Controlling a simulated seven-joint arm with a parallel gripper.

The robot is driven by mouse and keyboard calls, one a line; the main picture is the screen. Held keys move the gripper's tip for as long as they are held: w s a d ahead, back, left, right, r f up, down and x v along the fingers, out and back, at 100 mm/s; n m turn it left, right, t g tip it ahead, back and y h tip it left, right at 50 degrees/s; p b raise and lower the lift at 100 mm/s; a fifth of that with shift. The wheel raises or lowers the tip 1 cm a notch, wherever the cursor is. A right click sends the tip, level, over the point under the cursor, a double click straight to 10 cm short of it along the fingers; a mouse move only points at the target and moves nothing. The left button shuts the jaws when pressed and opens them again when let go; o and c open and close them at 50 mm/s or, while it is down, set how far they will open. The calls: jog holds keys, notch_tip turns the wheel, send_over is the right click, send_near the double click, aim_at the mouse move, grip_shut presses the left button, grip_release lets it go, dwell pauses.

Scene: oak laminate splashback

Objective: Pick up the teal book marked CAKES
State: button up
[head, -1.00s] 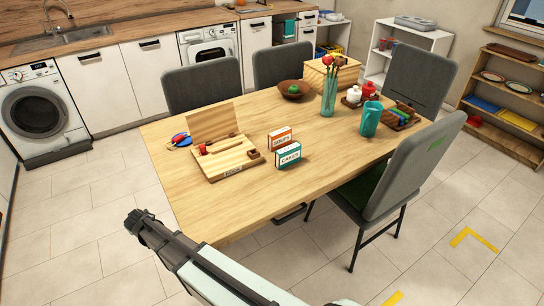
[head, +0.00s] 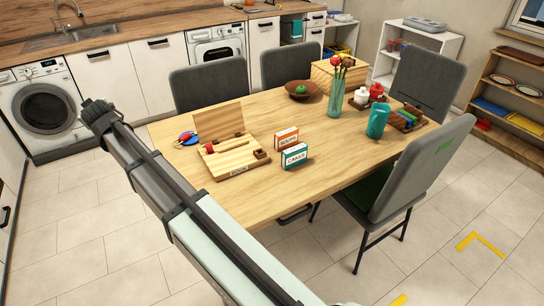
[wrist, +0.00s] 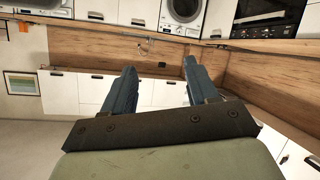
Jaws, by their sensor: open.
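The teal book marked CAKES (head: 295,155) stands upright on the wooden table (head: 250,195) in the head view, its white label facing the camera. An orange book (head: 286,137) stands just behind it, a little to the left. My gripper shows in the wrist view (wrist: 155,90) with its two dark fingers apart and nothing between them. In the head view my arm reaches up at the left, in front of the table, well to the left of the teal book. The book is out of the wrist view.
A wooden box with raised lid (head: 236,160) sits left of the books. A teal glass vase with flowers (head: 335,103), a teal cup (head: 378,121) and a brown bowl (head: 302,90) stand farther back. A grey chair (head: 420,170) is at the right side.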

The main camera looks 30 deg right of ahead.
notch_tip(320, 180, up, 10)
jog(key=d+t, duration=0.1)
jog(key=d, duration=0.1)
jog(key=d+m+h, duration=0.1)
jog(key=d, duration=0.4)
jog(key=s+d+f+m+g+h, duration=0.1)
jog(key=d+f+m+g+h, duration=0.3)
jog(key=d, duration=0.9)
jog(key=m+g+h, duration=0.2)
jog(key=m+g, duration=0.8)
jog(key=m, duration=0.8)
send_near(295, 148)
jog(key=x, duration=0.5)
jog(key=shift+w+d+f, duration=0.1)
jog(key=shift+w+d, duration=0.05)
jog(key=shift+w, duration=0.15)
jog(key=shift+s+x, duration=0.2)
jog(key=shift+x, duration=1.1)
jog(key=shift+s+x, duration=0.2)
jog(key=shift+x, duration=1.05)
jog(key=shift+f, duration=0.35)
